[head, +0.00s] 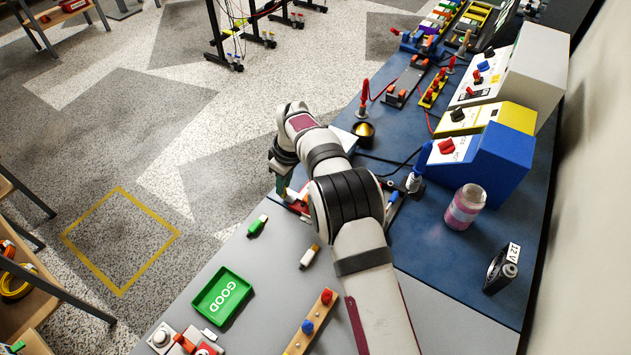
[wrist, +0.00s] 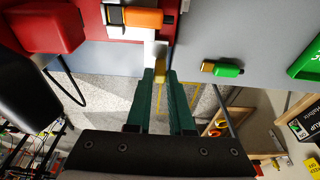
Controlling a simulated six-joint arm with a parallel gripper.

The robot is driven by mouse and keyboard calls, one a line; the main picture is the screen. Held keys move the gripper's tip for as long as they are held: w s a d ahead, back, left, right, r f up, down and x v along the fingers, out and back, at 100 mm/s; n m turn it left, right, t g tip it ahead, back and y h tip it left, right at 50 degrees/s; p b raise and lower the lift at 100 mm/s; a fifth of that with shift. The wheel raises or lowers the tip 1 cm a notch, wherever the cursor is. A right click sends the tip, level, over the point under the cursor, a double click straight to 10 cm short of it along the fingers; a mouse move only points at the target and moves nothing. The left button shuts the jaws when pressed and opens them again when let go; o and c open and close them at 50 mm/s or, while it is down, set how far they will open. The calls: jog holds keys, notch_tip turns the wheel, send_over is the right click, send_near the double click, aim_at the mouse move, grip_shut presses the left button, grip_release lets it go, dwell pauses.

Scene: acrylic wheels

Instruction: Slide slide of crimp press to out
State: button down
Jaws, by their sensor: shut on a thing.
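The crimp press shows in the wrist view as a red body (wrist: 90,12) with an orange block (wrist: 143,19) on it. A pale slide (wrist: 154,50) sticks out from it past the bench edge, with a yellowish end between my fingers. My gripper (wrist: 160,75) has green fingers and is shut on that end of the slide. In the head view, my gripper (head: 281,186) is at the bench's left edge. Beside it only a small red part of the press (head: 298,207) shows; my arm hides the rest.
A green-and-yellow plug (head: 257,225), a white plug (head: 309,257) and a green GOOD tray (head: 205,307) lie on the grey bench nearby. A gold dome (head: 363,129) and a blue console (head: 490,165) stand beyond my arm. Open floor lies left of the bench.

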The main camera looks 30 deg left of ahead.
jog(key=shift+s+a, duration=0.1)
jog(key=shift+s, duration=1.1)
jog(key=c, duration=0.6)
grip_release()
jog(key=shift+o, duration=0.2)
notch_tip(320, 180, up, 6)
